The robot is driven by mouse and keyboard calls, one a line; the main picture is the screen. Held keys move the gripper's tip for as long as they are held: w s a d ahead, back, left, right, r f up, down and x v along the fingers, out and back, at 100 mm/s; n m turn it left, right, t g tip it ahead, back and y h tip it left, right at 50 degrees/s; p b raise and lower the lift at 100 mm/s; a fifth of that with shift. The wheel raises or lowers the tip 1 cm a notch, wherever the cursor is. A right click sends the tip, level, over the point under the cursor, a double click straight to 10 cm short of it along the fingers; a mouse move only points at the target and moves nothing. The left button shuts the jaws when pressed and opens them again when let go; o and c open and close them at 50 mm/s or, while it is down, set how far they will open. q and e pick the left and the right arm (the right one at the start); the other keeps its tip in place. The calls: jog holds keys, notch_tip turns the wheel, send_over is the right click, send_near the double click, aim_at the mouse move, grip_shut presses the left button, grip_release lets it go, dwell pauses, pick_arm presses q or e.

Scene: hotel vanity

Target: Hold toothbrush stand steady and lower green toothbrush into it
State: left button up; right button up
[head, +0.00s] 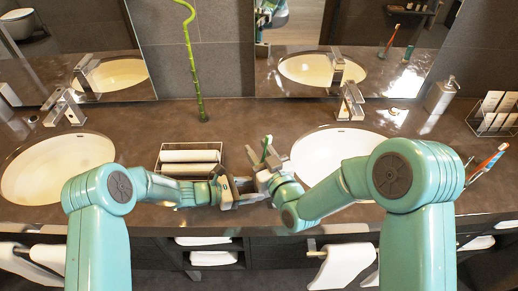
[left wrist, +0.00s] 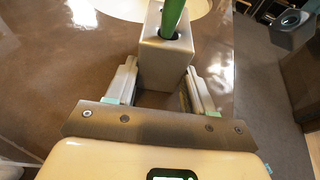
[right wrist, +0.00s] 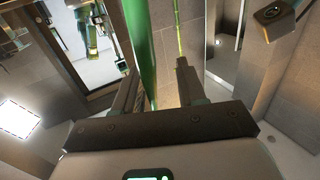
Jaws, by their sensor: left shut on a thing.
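The toothbrush stand (left wrist: 165,60) is a grey block with a dark round hole in its top. My left gripper (left wrist: 160,82) is shut on its sides, and the stand is upright on the counter. The green toothbrush (left wrist: 172,14) has its lower end in the hole. It shows upright in the head view (head: 266,148) and in the right wrist view (right wrist: 143,45). My right gripper (right wrist: 158,80) is around the toothbrush with its fingers apart; the toothbrush is close to the left finger in that view.
A rack of rolled towels (head: 190,157) stands left of the grippers. Basins lie at left (head: 55,165) and right (head: 325,150). A green bamboo stem (head: 195,70) stands behind. Another toothbrush (head: 488,160) and a metal flask (head: 440,95) are at the right.

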pick_arm(q)
jog(key=shift+f, duration=0.1)
pick_arm(e)
jog(key=shift+s+r, duration=0.15)
jog(key=v, duration=0.8)
dwell(2.6)
pick_arm(q)
jog(key=o, duration=0.9)
jog(key=shift+a, duration=0.1)
